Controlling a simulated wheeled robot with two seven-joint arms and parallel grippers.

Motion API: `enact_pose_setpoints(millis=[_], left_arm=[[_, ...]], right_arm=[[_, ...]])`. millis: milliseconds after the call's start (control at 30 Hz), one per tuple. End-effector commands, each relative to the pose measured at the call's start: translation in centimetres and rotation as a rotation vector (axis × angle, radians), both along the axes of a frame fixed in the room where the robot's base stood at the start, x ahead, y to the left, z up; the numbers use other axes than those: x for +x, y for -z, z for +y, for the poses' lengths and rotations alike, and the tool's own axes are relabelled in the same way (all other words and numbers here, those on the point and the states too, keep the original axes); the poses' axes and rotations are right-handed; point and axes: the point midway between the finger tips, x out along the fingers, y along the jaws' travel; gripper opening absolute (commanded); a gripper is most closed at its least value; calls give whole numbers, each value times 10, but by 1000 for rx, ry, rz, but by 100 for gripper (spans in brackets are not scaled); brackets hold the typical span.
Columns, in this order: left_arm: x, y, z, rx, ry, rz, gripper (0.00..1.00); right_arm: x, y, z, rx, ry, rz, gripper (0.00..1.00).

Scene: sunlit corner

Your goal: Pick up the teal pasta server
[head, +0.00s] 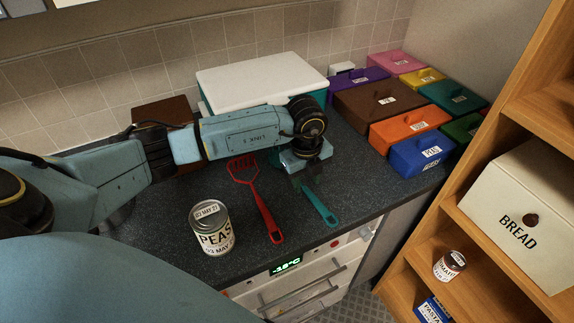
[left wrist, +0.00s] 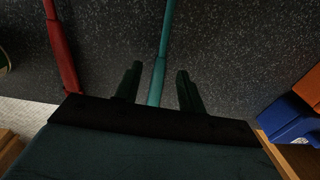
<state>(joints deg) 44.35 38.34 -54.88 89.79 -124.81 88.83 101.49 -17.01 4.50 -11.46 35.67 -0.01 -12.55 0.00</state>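The teal pasta server (head: 320,204) lies on the dark counter, its handle pointing toward the front edge; my left gripper hides part of it. In the left wrist view its teal handle (left wrist: 165,35) runs between the two fingers. My left gripper (head: 298,180) is over the server, pointing down. In the left wrist view the gripper (left wrist: 158,82) is open, one finger on each side of the handle, with gaps showing. Whether the fingers are down at handle height is hard to tell. My right gripper is not in view.
A red slotted utensil (head: 262,208) lies just left of the server. A peas can (head: 212,230) stands farther left. A white-lidded box (head: 262,78) is behind, and several coloured boxes, including a blue one (head: 422,155), are at right. A wooden shelf (head: 478,232) stands right.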

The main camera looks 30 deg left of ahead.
Motion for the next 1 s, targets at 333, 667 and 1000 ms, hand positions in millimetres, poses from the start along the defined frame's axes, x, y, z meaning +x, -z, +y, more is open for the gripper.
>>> enact_pose_setpoints(millis=[333,667,1000], left_arm=[[1,20,-1,-1,1,-2,40],[1,20,-1,0,0,-1,7],[1,19,0,0,0,-2,0]], right_arm=[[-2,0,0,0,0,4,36],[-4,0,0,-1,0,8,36],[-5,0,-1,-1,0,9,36]])
